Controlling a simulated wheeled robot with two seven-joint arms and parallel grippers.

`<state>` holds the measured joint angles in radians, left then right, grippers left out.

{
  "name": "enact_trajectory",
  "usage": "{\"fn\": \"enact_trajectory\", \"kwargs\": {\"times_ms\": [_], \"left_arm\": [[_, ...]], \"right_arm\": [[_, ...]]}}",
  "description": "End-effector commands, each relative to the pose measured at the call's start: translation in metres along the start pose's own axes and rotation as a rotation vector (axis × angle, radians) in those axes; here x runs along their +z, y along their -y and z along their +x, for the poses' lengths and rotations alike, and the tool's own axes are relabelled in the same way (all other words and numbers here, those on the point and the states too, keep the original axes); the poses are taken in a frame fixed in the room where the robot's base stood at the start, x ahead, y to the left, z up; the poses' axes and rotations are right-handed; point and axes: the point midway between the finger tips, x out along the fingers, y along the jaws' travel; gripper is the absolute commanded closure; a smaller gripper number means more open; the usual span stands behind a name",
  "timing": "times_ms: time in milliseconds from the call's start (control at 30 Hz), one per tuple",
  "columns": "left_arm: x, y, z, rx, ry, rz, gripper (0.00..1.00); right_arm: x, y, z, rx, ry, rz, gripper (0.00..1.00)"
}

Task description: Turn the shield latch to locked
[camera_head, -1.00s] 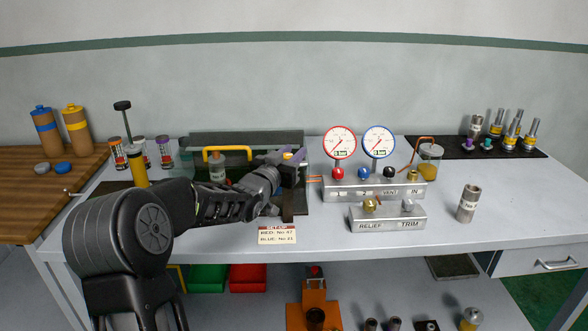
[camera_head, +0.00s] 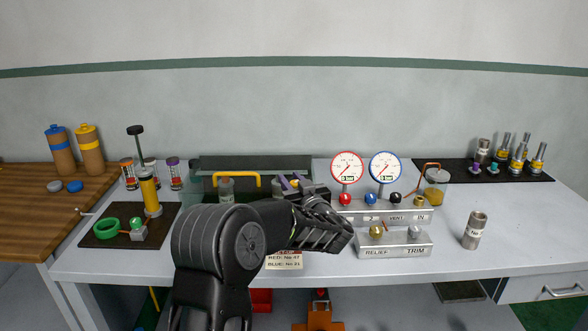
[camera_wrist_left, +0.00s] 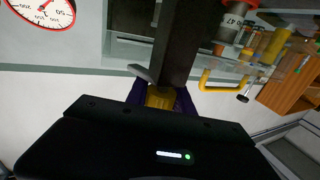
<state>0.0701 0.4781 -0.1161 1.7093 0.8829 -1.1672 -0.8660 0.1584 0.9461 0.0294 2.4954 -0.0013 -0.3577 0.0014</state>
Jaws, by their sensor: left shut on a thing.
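The shield is a clear panel in a dark frame (camera_head: 258,163) with a yellow handle (camera_head: 237,181); the handle also shows in the left wrist view (camera_wrist_left: 222,84). My left gripper (camera_head: 290,184) is at the right end of the shield, with purple fingers. In the left wrist view my left gripper (camera_wrist_left: 160,98) is shut on a small yellow piece, apparently the latch, beside a dark upright post (camera_wrist_left: 180,45). A grey tab (camera_wrist_left: 140,73) sticks out beside it. My fingers and arm hide most of the latch, so its angle is unclear. My right gripper is out of view.
Red gauge (camera_head: 347,167) and blue gauge (camera_head: 385,167) stand right of the shield, above a valve block (camera_head: 405,215). A relief and trim block (camera_head: 393,245) lies in front. A hand pump (camera_head: 150,192) stands on a dark mat at left.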

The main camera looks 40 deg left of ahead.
Motion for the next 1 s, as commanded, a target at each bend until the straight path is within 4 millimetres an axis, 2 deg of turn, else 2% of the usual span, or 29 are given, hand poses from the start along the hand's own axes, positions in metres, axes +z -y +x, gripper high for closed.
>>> {"fn": "enact_trajectory", "kwargs": {"times_ms": [33,100,500,700,1000], "left_arm": [[-0.005,-0.002,-0.001,-0.041,-0.003,0.001,1.00],[-0.005,0.000,-0.001,-0.108,-0.004,0.001,1.00],[-0.004,0.010,-0.003,-0.428,-0.009,-0.004,1.00],[-0.003,0.014,-0.004,-0.514,-0.008,-0.004,1.00],[-0.003,0.017,-0.004,-0.549,-0.005,-0.005,1.00]], "right_arm": [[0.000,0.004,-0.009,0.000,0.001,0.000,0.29],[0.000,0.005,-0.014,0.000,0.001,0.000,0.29],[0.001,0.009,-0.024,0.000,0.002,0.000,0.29],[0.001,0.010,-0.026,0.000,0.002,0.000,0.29],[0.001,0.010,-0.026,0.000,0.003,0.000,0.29]]}}
